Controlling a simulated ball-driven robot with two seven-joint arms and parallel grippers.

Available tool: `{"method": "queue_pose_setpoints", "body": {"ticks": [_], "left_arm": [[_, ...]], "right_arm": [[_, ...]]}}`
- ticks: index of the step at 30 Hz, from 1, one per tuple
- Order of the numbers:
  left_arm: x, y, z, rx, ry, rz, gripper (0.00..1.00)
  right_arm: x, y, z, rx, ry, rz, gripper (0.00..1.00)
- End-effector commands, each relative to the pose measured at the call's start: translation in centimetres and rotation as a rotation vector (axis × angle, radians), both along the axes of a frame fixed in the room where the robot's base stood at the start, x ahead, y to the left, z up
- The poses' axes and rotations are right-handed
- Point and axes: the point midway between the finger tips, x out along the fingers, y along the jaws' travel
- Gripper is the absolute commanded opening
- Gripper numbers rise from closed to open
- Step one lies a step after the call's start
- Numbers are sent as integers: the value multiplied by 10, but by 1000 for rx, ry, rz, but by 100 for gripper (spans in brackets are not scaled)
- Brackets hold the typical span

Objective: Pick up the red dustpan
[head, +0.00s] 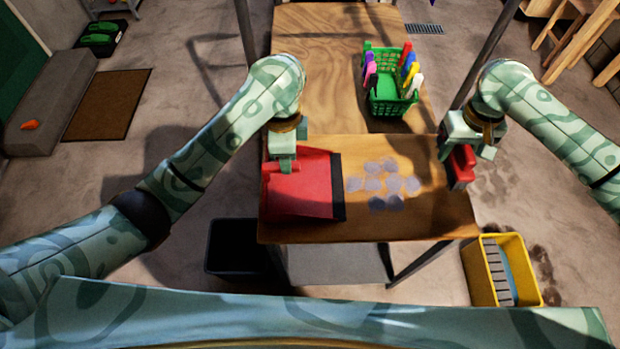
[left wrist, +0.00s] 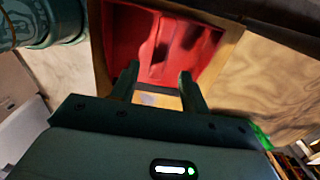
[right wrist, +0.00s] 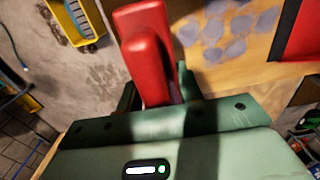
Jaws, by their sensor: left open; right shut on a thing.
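The red dustpan (head: 305,192) lies on the wooden table, its dark lip facing right toward grey dust patches (head: 378,184). My left gripper (head: 282,163) is open at the dustpan's left side. In the left wrist view, the open left fingers (left wrist: 160,82) point at the red dustpan (left wrist: 150,40); whether they straddle its handle I cannot tell. My right gripper (head: 460,152) is shut on a red brush-like object (head: 462,168) at the table's right edge. The right wrist view shows this red object (right wrist: 148,50) between the right fingers (right wrist: 155,85).
A green basket (head: 391,103) with colourful items stands at the back of the table. A yellow bucket (head: 501,270) stands on the floor at right, and a black bin (head: 234,247) at the table's front left. Table posts rise near both arms.

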Motion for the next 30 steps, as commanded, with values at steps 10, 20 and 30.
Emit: {"method": "queue_pose_setpoints", "body": {"ticks": [10, 20, 30], "left_arm": [[-2, -5, -48, 0, 3, 3, 45], [-1, -5, -51, 0, 0, 2, 26], [-1, -5, -51, 0, 0, 2, 0]], "right_arm": [[0, 0, 0, 0, -1, 0, 11], [0, 0, 0, 0, -1, 0, 11], [0, 0, 0, 0, -1, 0, 11]]}}
